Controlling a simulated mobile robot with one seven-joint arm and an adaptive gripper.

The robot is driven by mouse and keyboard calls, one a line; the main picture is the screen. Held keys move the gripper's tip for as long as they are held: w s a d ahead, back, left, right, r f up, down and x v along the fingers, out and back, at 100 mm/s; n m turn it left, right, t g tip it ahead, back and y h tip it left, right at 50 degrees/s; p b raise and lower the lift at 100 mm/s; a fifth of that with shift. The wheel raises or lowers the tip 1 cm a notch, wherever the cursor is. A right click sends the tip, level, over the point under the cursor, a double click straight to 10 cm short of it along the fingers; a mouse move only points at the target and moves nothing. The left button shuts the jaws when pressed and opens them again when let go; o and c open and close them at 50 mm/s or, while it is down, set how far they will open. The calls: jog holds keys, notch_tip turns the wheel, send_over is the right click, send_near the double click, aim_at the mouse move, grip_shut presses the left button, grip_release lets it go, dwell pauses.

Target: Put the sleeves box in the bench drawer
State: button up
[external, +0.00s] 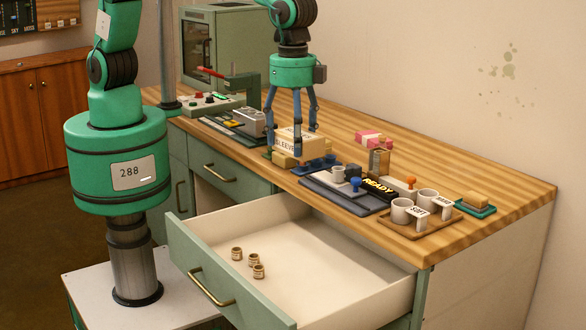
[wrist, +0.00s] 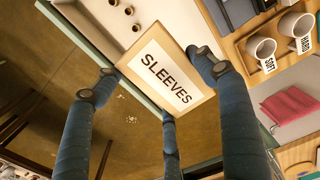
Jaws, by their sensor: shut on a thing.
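The sleeves box (external: 296,133) is a small tan carton with a white "SLEEVES" label. My gripper (external: 293,147) is shut on it, with its blue fingers around the box. In the wrist view the box (wrist: 165,72) is between the fingertips, its label facing the camera. In the external view it appears near the bench's front edge, above small items; its exact height is hard to tell. The bench drawer (external: 335,275) is pulled open below and to the right of my gripper. Several small brass-coloured pots, three visible (external: 255,262), stand in its left part.
A dark tray (external: 345,197) with a cup and a "READY" block stands right of my gripper. A wooden tray (external: 391,228) with labelled cups is at the bench's right front. A press (external: 245,85) stands behind. The drawer's right part is bare.

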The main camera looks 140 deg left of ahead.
jog(key=s+d+f+b, duration=0.1)
jog(key=s+d+f, duration=0.1)
jog(key=s+d, duration=0.6)
jog(key=f, duration=1.8)
jog(key=w+f, duration=0.1)
jog(key=f, duration=0.8)
jog(key=shift+d+f, duration=0.1)
jog(key=shift+d, duration=0.2)
jog(key=b, duration=0.3)
send_over(295, 307)
jog(key=shift+f, duration=0.7)
jog(key=shift+f, duration=0.1)
jog(key=shift+f+b, duration=0.5)
jog(key=shift+f, duration=1.2)
jog(key=shift+f, duration=0.15)
